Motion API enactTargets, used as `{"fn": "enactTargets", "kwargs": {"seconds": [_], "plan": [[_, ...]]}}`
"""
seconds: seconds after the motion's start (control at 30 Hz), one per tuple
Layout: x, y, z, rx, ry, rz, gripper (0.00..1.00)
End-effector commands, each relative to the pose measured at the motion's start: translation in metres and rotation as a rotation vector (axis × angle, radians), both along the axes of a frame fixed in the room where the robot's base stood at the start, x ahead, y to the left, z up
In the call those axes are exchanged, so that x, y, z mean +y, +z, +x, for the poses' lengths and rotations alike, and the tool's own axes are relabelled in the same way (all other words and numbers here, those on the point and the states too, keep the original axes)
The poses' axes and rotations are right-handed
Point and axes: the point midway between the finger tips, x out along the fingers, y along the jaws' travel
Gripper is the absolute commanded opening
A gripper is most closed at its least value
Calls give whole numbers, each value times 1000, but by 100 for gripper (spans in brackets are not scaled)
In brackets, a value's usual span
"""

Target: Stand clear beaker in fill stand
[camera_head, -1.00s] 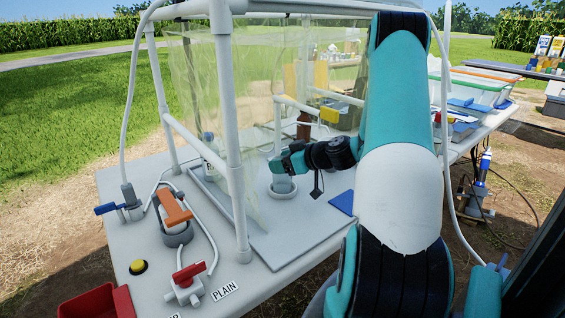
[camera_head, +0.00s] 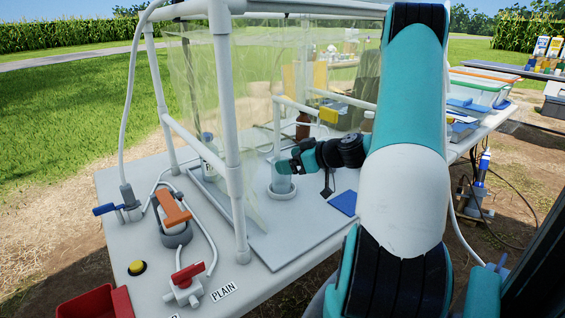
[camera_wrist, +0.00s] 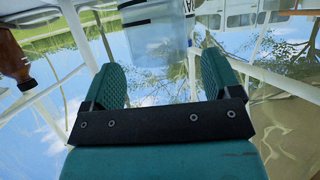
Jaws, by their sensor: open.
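The clear beaker (camera_head: 281,184) stands upright in the round white dish (camera_head: 284,194) of the fill stand, below a white pipe frame (camera_head: 278,125). My gripper (camera_head: 287,166) is at the beaker's right side, near its upper part. In the wrist view the picture is turned over, and my gripper (camera_wrist: 162,65) shows two teal fingers spread apart with nothing between their pads. The beaker (camera_wrist: 155,32) shows just beyond the fingertips there. Whether a fingertip still touches the beaker is hard to tell.
A brown bottle (camera_wrist: 12,60) stands to one side. A white post (camera_head: 233,140) stands in front on the left. A blue pad (camera_head: 343,203) lies at right. The grey board in front is clear.

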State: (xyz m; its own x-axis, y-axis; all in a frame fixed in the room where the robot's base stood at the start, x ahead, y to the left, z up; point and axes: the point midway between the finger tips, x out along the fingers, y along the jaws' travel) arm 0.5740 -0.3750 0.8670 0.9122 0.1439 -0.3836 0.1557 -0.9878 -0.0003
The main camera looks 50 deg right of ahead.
Motion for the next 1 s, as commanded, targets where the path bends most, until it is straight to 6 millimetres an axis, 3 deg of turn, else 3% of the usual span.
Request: {"fn": "enactTargets", "kwargs": {"seconds": [0.2, 0.4, 1.0], "plan": [[-9, 19, -47, -1, -6, -1, 83], [-12, 30, -73, -1, -2, -1, 83], [-13, 33, -79, -1, 1, 1, 83]]}}
